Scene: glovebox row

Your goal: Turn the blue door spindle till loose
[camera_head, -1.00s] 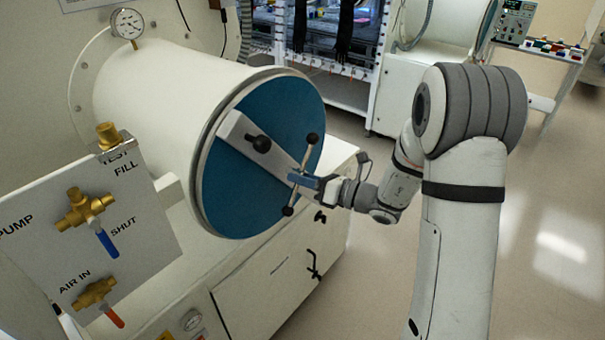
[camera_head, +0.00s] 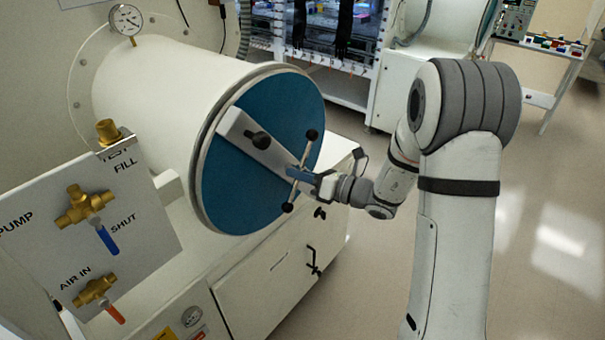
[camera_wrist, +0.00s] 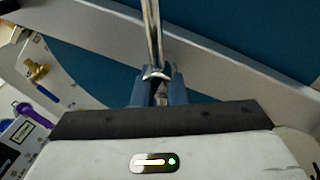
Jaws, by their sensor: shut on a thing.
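The blue door (camera_head: 245,190) closes the end of a white cylinder (camera_head: 150,85) in the head view. The door spindle is a metal handle rod with black ball ends (camera_head: 311,135), slanting across the bar's lower right end. My gripper (camera_head: 299,173) is at the middle of the spindle, with its blue fingers closed there. In the wrist view the fingers (camera_wrist: 158,90) sit around the base of the shiny rod (camera_wrist: 153,35), and the blue door (camera_wrist: 105,55) fills the background. The fingers hide the spindle's hub.
A valve panel (camera_head: 135,215) with brass valves and blue and red levers stands at the left. A pressure gauge (camera_head: 126,19) is above the cylinder. A white cabinet (camera_head: 255,285) is below the door. Open floor (camera_head: 545,225) lies at the right.

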